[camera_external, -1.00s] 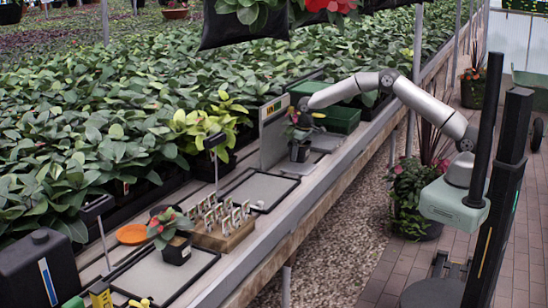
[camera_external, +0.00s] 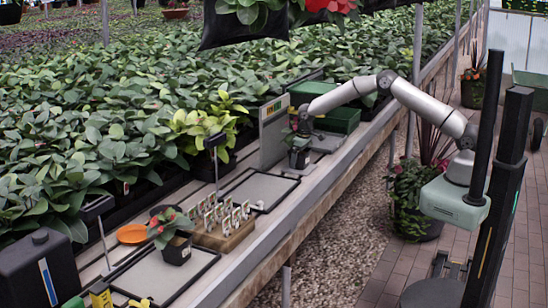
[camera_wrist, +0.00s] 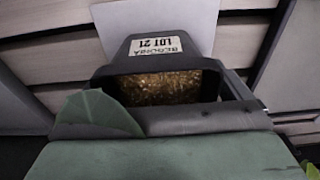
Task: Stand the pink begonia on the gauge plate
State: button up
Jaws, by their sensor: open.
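A dark pot (camera_external: 298,159) with a plant stands by the upright grey gauge board (camera_external: 271,143) with its coloured scale. A pale flat plate (camera_external: 325,144) shows right of the pot; whether the pot rests fully on it I cannot tell. My gripper (camera_external: 303,124) is open and low over this plant, hiding most of its foliage and flowers. In the wrist view the pot (camera_wrist: 160,70) shows close up with brown soil, a "BEGONIA LOT 21" label and one green leaf (camera_wrist: 100,112). Another red-pink flowered plant in a dark pot (camera_external: 176,250) stands on the front tray.
A wooden rack of white labels (camera_external: 224,232), an orange saucer (camera_external: 132,234) and an empty black-rimmed tray (camera_external: 262,188) lie on the bench. A green crate (camera_external: 338,120) stands behind my gripper. Dense foliage lines the bench's left side.

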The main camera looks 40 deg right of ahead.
notch_tip(320, 180, up, 12)
jog(key=s+b, duration=0.1)
jog(key=shift+s+d, duration=0.35)
jog(key=shift+s, duration=0.05)
jog(key=s+d+r+m+h, duration=0.1)
jog(key=s+d+r, duration=0.4)
jog(key=s, duration=0.4)
jog(key=s+d+r, duration=0.4)
jog(key=s+d, duration=0.2)
jog(key=s, duration=0.2)
jog(key=s+d+f+m, duration=0.1)
jog(key=s+d, duration=0.3)
jog(key=s, duration=0.9)
jog(key=s+d+f+m+g, duration=0.1)
jog(key=s+d+f, duration=0.1)
jog(key=s, duration=1.1)
jog(key=shift+s+d+y, duration=0.15)
jog(key=shift+d+y, duration=0.15)
jog(key=shift+d, duration=0.55)
